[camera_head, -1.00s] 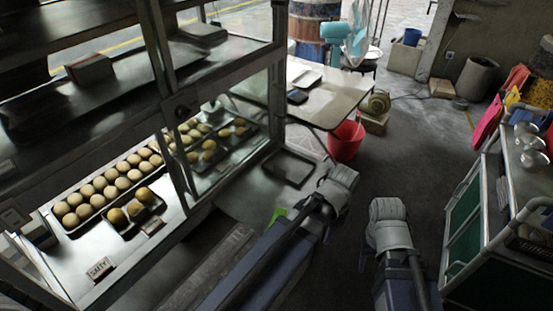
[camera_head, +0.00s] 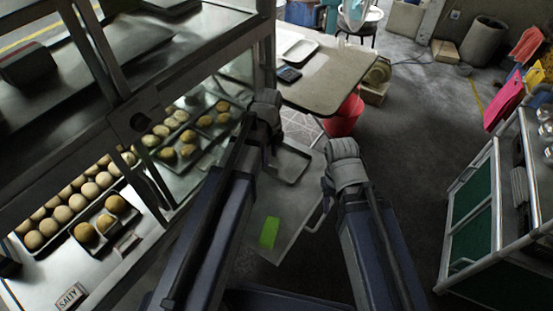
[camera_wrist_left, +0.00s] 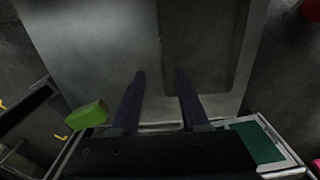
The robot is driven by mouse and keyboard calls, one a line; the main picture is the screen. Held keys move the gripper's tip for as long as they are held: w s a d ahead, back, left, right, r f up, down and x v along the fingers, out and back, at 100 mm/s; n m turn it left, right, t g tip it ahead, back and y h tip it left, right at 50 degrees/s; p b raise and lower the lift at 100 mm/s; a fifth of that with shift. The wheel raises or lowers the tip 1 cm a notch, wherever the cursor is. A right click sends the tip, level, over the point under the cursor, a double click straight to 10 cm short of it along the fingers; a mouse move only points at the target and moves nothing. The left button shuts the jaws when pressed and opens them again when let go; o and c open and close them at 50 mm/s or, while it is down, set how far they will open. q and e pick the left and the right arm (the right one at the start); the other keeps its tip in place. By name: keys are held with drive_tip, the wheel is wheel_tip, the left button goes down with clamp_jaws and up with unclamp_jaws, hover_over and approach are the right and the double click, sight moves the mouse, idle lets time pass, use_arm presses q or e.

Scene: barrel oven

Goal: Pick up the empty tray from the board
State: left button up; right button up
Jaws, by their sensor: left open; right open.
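The empty tray (camera_head: 290,166) is a shallow, dark rectangle with a raised rim. It lies flat on the grey board (camera_head: 292,222), and my left arm partly covers its left side. My left gripper (camera_head: 265,112) is over the tray's far left part in the head view. In the left wrist view its two fingers (camera_wrist_left: 160,73) are apart with nothing between them, pointing at the board beside the tray (camera_wrist_left: 205,60). My right gripper (camera_head: 344,162) is to the right of the tray, just off the board's right edge; its fingertips are hidden.
A green block (camera_head: 269,232) lies on the board's near part. A glass cabinet with trays of buns (camera_head: 62,214) stands close on the left. A table (camera_head: 325,80) and a red bucket (camera_head: 345,118) are beyond. A green-panelled cart (camera_head: 472,235) is at right.

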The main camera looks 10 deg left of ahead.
sight(270, 174)
use_arm(q)
drive_tip(key=shift+w+a+f+b, duration=0.1)
drive_tip(key=shift+w+f+b, duration=0.05)
drive_tip(key=shift+f+b, duration=1.85)
drive_tip(key=shift+w+f+b, duration=0.15)
drive_tip(key=shift+f+b, duration=1.7)
drive_tip(key=shift+f, duration=0.1)
drive_tip(key=shift+r, duration=0.1)
clamp_jaws()
